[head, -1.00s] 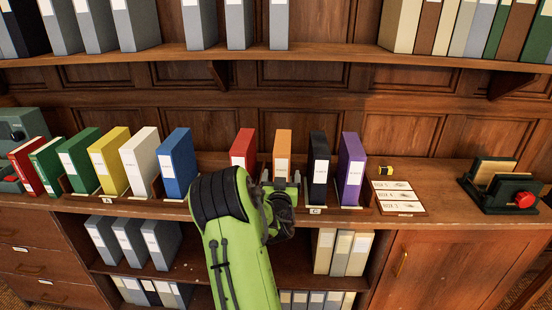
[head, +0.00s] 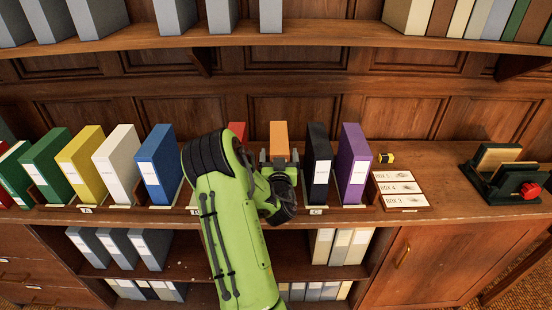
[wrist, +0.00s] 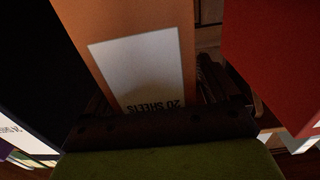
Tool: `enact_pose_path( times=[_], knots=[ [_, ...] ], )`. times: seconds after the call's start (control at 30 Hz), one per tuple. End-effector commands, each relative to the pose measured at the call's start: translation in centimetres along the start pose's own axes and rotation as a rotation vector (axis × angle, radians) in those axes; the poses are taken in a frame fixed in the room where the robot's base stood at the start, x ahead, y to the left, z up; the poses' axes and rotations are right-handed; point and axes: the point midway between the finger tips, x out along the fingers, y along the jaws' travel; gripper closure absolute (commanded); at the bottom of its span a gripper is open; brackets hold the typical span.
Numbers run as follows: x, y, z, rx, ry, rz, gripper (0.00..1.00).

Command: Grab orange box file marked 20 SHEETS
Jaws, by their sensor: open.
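The orange box file (head: 279,134) stands upright on the counter between a red file (head: 237,130) and a black file (head: 318,165). In the wrist view the orange box file (wrist: 135,18) fills the middle, and its white label reads 20 SHEETS upside down. My gripper (head: 279,158) is open in front of the orange file, with its fingertips at the left and right sides of the spine. I cannot tell whether they touch it. My gripper and arm hide the file's lower part in the head view.
A purple file (head: 352,165) stands right of the black one. Blue (head: 158,165), white, yellow and green files stand to the left. A shelf (head: 300,36) with more files runs above.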

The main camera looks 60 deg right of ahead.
Motion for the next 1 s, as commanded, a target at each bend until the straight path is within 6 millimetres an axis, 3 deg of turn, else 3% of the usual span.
enact_pose_path(
  times=[0.07, 0.63, 1.0],
  knots=[
    [0.01, -0.04, 0.05, 0.000, 0.000, -0.001, 0.12],
    [0.03, -0.07, -0.01, 0.000, 0.001, -0.001, 0.99],
    [0.07, -0.07, -0.24, -0.001, 0.007, -0.002, 1.00]
  ],
)
